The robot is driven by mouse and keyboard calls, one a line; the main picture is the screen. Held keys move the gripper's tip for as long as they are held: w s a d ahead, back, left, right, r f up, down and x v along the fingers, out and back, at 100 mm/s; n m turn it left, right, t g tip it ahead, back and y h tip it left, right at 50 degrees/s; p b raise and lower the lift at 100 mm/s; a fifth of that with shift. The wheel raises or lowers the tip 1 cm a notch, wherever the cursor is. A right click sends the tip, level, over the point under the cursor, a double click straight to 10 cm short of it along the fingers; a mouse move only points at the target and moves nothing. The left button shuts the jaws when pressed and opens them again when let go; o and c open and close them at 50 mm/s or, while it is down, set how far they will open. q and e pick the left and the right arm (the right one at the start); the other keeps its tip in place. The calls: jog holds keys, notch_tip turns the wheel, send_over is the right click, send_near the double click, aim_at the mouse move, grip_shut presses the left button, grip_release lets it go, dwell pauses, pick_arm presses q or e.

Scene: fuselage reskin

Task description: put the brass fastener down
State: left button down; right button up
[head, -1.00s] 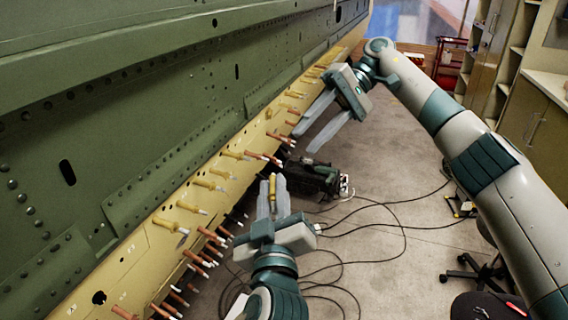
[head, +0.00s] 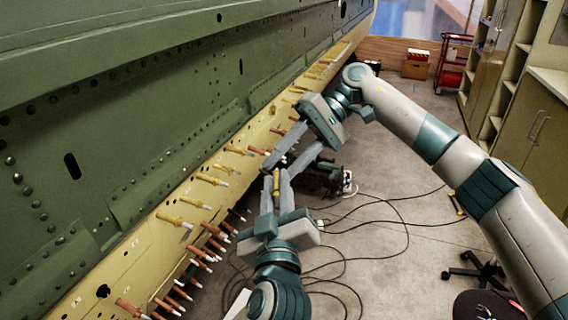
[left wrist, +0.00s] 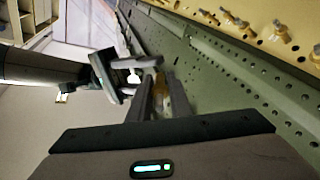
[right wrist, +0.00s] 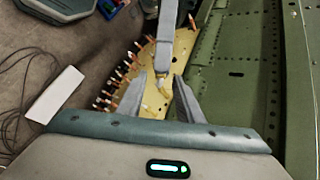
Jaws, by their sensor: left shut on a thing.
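The brass fastener (head: 276,183) is a slim yellow pin held between the fingers of my left gripper (head: 275,176), off the panel. It also shows in the left wrist view (left wrist: 162,92) beside the finger. My right gripper (head: 281,168) comes from the upper right, with its fingers spread close around the fastener's far end. In the right wrist view, a pale tip of the fastener (right wrist: 161,84) lies between the open right fingers (right wrist: 161,86), with a left finger behind it. I cannot tell whether the right fingers touch it.
The green fuselage skin (head: 130,100) with its yellow edge strip (head: 140,240) runs along the left. Several brass and copper-coloured fasteners (head: 175,219) stick out of the strip. Cables lie on the floor, and a stool base (head: 478,270) stands at right.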

grip_shut()
pick_arm(q)
jog(key=c, duration=1.6)
grip_release()
jog(key=shift+o, duration=0.2)
jog(key=s+f, duration=0.1)
jog(key=s, duration=1.1)
jog(key=shift+w, duration=0.15)
